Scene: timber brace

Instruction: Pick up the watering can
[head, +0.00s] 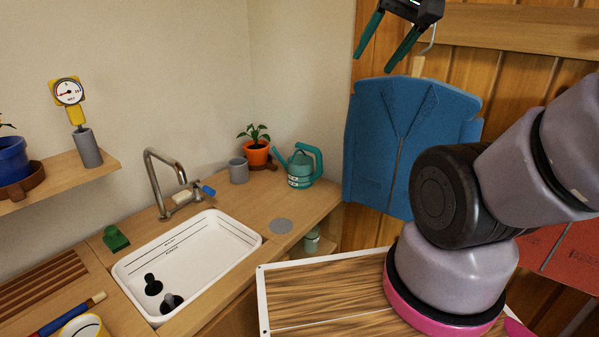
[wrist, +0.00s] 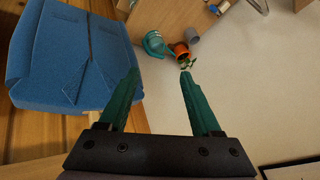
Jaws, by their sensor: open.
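The teal watering can (head: 301,168) stands upright on the wooden counter's far right corner, its spout to the left and its handle to the right. It also shows small in the wrist view (wrist: 154,44), beyond the fingers and beside the plant pot. My gripper (head: 379,40) is high at the top of the head view, above and to the right of the can and well apart from it. In the wrist view its two green fingers (wrist: 160,72) are spread with nothing between them.
A plant in an orange pot (head: 256,153) and a grey cup (head: 238,170) stand left of the can. A blue jacket (head: 398,140) hangs to its right. The white sink (head: 188,262) and tap (head: 158,180) lie left. The counter just in front of the can is mostly clear.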

